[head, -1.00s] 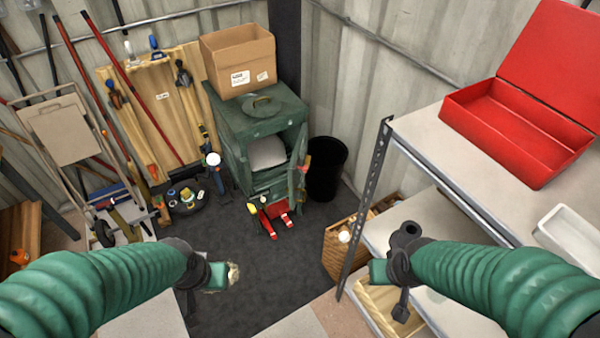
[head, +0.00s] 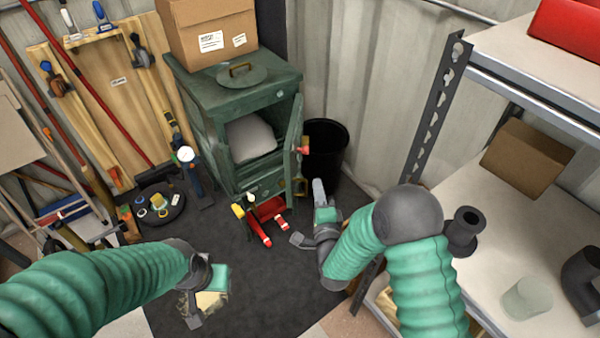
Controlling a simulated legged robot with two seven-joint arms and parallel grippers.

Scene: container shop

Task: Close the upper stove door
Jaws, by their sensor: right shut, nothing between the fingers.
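The green stove (head: 215,130) stands at the back centre. Its upper door (head: 293,140) is swung open at the right side, seen nearly edge-on, with a red handle (head: 303,148) on it. A pale rounded lump (head: 250,138) shows inside the open compartment. The lower front of the stove appears closed. My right gripper (head: 319,192) is shut and empty, in front of and below the open door's outer side, apparently apart from it. My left gripper (head: 206,298) is at the lower left, well away from the stove; its fingers are unclear.
A cardboard box (head: 207,30) sits on the stove. A black bin (head: 325,150) stands behind the door's right side. Red and yellow tools (head: 262,220) lie before the stove. A metal shelf (head: 435,115) rises at the right. Dark floor lies open left of my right gripper.

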